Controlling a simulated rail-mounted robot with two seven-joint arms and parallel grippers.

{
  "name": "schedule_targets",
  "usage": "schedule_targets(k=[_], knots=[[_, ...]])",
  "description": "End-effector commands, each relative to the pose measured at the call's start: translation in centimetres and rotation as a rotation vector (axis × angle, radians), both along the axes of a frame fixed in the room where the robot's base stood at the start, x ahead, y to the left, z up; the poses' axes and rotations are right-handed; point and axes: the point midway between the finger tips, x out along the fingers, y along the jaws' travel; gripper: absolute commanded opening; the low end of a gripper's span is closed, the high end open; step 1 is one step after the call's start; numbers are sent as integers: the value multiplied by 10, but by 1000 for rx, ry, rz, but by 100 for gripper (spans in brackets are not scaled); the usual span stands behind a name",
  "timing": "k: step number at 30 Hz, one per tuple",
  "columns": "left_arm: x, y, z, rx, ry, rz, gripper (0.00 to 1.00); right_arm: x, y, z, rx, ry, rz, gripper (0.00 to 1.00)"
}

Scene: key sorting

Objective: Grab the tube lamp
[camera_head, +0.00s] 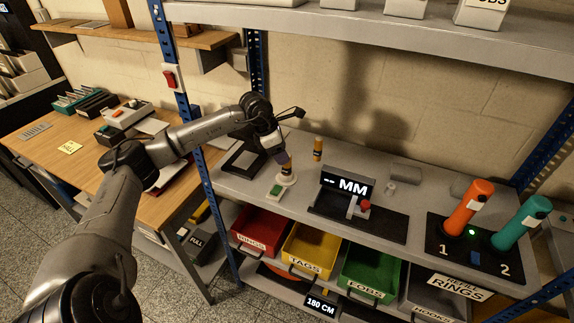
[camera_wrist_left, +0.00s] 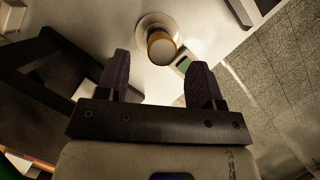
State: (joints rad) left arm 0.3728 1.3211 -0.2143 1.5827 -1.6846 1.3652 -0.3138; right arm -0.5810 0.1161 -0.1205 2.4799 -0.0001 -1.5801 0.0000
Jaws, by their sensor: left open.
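My left gripper (camera_head: 283,157) is open above the grey shelf, pointing down at a short orange-and-dark cylinder (camera_head: 286,169) that stands on a round white base (camera_head: 287,179). In the left wrist view the open fingers (camera_wrist_left: 160,66) frame this cylinder (camera_wrist_left: 161,50), seen from above with a pale top. It lies beyond the fingertips, and I see no grip on it. A similar orange cylinder with a dark band (camera_head: 318,149) stands farther back. A thick orange tube (camera_head: 468,208) and a teal tube (camera_head: 521,224) stand at the right. No label says which one is the tube lamp.
A small green-screened device (camera_head: 275,191) lies by the white base. A dark stand (camera_head: 243,160) is left of the gripper. The "MM" display (camera_head: 346,186) with a red knob is to the right. Red (camera_head: 257,230), yellow (camera_head: 309,250) and green (camera_head: 369,272) bins sit below.

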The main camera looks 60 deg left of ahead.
Motion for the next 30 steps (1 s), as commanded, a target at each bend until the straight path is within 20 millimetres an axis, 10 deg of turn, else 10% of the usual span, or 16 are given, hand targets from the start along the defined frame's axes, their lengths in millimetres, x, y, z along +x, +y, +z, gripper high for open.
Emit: schedule_targets(k=[26, 30], knots=[[19, -8, -51, 0, -1, 0, 61, 0, -2, 28, -7, -1, 4, 0], [19, -8, -51, 0, -1, 0, 48, 0, -1, 28, -4, -1, 3, 0]])
